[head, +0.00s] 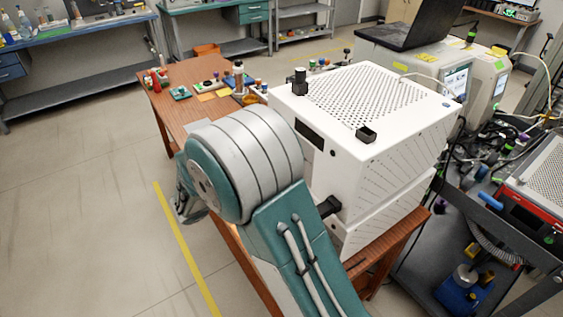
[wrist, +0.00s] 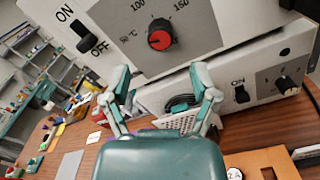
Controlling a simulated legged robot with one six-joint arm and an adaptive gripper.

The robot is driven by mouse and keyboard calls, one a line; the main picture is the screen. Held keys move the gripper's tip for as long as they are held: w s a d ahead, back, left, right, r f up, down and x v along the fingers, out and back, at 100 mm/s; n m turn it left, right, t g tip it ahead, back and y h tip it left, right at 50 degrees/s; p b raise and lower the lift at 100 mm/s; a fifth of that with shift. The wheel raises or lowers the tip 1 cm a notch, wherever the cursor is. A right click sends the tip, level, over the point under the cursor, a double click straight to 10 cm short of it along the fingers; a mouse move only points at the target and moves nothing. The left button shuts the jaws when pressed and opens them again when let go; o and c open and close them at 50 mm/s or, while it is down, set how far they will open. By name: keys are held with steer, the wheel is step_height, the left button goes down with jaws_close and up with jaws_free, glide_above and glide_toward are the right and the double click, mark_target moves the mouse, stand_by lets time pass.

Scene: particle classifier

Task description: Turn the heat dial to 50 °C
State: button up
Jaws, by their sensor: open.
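The heat dial (wrist: 160,36) is a round knob with a red face and a black part on a grey panel marked 100, 150 and °C. It shows at the upper middle of the wrist view; its exact setting is too small to read. The panel belongs to a white machine (wrist: 225,14), probably the white box (head: 350,115) in the head view, where the dial is not visible. My gripper (wrist: 160,78) is open and empty, its two teal-grey fingers spread apart below the dial in the picture.
An ON/OFF switch (wrist: 80,28) is left of the dial. A lower unit with another switch (wrist: 241,93) and a small dial (wrist: 286,85) is at the right. The brown wooden table (head: 190,80) holds small items. Open floor (head: 90,180) lies left.

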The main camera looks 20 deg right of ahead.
steer(key=a, duration=0.2)
steer(key=s+a, duration=0.1)
steer(key=a, duration=0.2)
steer(key=shift+a+f, duration=0.1)
steer(key=shift+a, duration=0.2)
steer(key=s+d+r+m+g+y, duration=0.2)
steer(key=s+d+m+y, duration=0.2)
steer(key=s, duration=0.2)
steer(key=s+d+r+m+g+y, duration=0.2)
steer(key=s+d+m+y, duration=0.15)
steer(key=s, duration=0.25)
steer(key=s+a+r+m+t+y, duration=0.4)
steer(key=s+a+m+t+y, duration=0.1)
steer(key=s+y, duration=0.5)
steer(key=shift+m+t, duration=0.6)
steer(key=shift+m, duration=0.55)
steer(key=shift+a, duration=0.1)
stand_by(0.3)
